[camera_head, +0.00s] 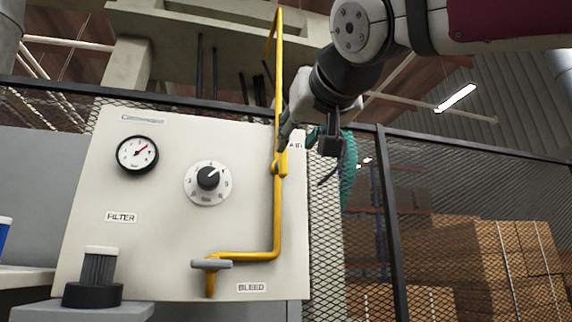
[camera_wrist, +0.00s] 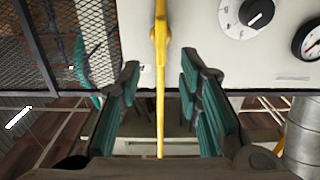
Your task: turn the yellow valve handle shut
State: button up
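The yellow valve fitting (camera_head: 280,163) sits on the yellow pipe (camera_head: 277,215) at the panel's right side, beside a partly hidden AIR label. A slim yellow length runs upward from it; I cannot tell whether this is pipe or handle. In the wrist view the yellow fitting (camera_wrist: 161,33) is at top centre, beyond the fingertips. My gripper (camera_wrist: 160,75) is open, with its green-padded fingers on either side of the yellow length and gaps showing at both sides. In the head view my gripper (camera_head: 287,132) comes in from the upper right, just above the fitting.
The pale panel (camera_head: 130,250) carries a gauge (camera_head: 137,154), a dial (camera_head: 208,184), a FILTER label and a grey BLEED handle (camera_head: 212,264). A filter (camera_head: 97,272) stands at lower left. A mesh fence (camera_head: 350,230) stands right of the panel, with boxes behind.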

aim_at(285, 156)
jog(key=p+x, duration=0.1)
jog(key=x, duration=0.8)
jog(key=shift+w+a, duration=0.1)
jog(key=shift+w, duration=0.2)
jog(key=shift+f, duration=0.1)
grip_shut()
